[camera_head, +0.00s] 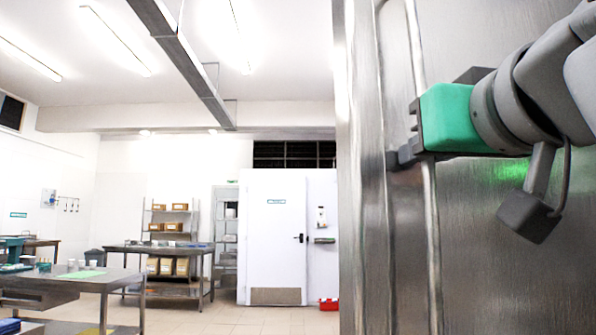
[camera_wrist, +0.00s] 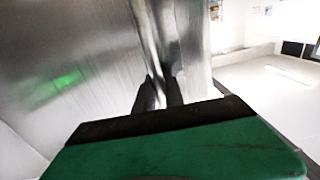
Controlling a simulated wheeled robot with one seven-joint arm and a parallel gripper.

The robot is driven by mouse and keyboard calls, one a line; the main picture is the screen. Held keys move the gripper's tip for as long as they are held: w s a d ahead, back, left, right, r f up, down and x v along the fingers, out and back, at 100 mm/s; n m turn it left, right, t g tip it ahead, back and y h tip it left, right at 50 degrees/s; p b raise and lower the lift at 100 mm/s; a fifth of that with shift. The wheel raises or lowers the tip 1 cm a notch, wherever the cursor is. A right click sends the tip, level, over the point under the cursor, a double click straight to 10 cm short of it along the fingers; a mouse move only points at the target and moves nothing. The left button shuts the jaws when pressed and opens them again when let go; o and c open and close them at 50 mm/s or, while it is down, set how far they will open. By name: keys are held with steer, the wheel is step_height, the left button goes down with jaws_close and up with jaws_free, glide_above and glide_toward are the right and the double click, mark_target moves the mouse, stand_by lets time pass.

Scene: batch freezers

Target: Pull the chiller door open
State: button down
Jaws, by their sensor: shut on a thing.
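The chiller door (camera_head: 490,240) is a brushed stainless steel panel filling the right side of the head view; it also fills the left of the wrist view (camera_wrist: 75,60). A long upright metal handle (camera_head: 431,230) runs along it near its left edge. My gripper (camera_head: 402,157), with a green body, reaches in from the right and is shut on this handle. In the wrist view the two dark fingers (camera_wrist: 159,92) sit on either side of the handle (camera_wrist: 150,40). Whether the door stands slightly ajar cannot be told from these views.
Left of the chiller, the tiled floor is open. A steel table (camera_head: 75,281) stands at the left, and another table (camera_head: 155,250) and a shelf with boxes (camera_head: 172,220) stand at the back. A white door (camera_head: 275,235) is in the far wall, with a red object (camera_head: 328,304) beside it.

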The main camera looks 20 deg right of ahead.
steer(key=shift+w+a+f, duration=0.1)
steer(key=shift+w+f, duration=0.05)
steer(key=shift+f, duration=0.25)
steer(key=c, duration=1.7)
jaws_free()
steer(key=shift+w, duration=0.1)
steer(key=shift+o, duration=1.3)
steer(key=shift+r, duration=0.15)
